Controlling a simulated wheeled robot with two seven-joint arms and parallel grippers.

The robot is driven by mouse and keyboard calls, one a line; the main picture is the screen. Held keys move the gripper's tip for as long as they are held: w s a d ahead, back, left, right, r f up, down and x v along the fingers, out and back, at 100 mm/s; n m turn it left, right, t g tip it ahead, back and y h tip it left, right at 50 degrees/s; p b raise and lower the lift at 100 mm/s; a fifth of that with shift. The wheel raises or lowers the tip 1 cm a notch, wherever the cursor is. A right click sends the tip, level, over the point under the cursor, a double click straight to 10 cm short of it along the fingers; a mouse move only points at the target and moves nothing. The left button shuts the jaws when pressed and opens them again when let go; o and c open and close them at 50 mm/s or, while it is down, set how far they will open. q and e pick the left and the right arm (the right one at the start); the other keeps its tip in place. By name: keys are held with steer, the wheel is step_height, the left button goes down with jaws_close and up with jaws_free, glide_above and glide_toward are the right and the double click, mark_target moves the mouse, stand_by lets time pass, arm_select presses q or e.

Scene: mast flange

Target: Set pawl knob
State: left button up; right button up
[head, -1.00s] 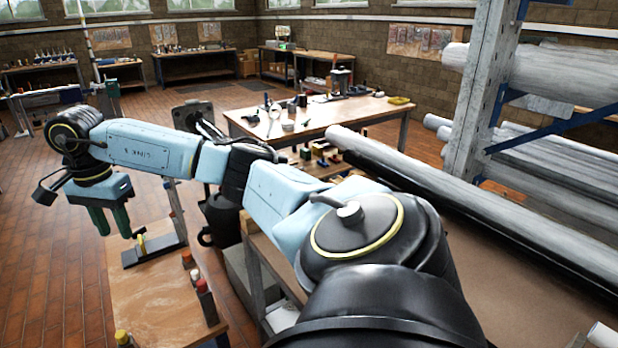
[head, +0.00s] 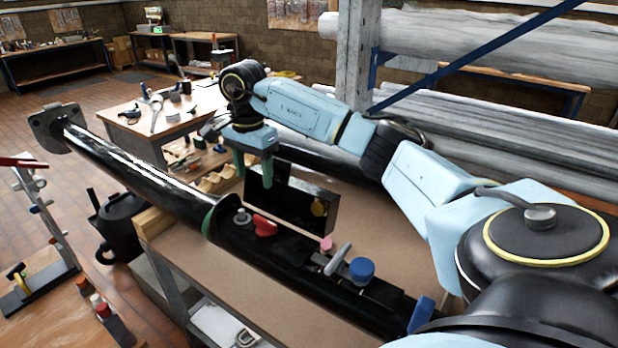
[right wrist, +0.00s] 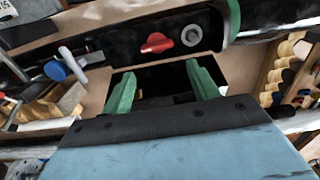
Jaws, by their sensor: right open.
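A long black mast (head: 140,180) lies over the bench, ending in a black fitting (head: 290,262). On the fitting are a red knob (head: 264,226), a grey round cap (head: 242,216), a grey lever (head: 338,258), a small pink knob (head: 326,243) and a blue knob (head: 361,270). I cannot tell which is the pawl knob. My right gripper (head: 254,180) is open and empty, with green fingers pointing down above the bench behind the red knob. In the right wrist view the red knob (right wrist: 157,42) lies beyond the fingertips (right wrist: 162,80), apart from them. My left gripper is out of view.
Wooden holders (head: 215,178) lie at the bench's left end. A rack of large rolls (head: 480,95) stands behind. The brown benchtop (head: 395,235) has free room.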

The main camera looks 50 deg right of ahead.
mark_target(264, 219)
steer(key=o, duration=0.5)
steer(key=f, duration=0.3)
steer(key=shift+s+d, duration=0.35)
steer(key=shift+o, duration=0.2)
step_height(264, 219, down, 9)
steer(key=shift+d+f+p, duration=0.1)
steer(key=shift+p, duration=0.4)
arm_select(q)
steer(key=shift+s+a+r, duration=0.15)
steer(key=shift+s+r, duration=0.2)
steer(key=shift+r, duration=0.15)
arm_select(e)
steer(key=shift+f, duration=0.65)
steer(key=c, duration=1)
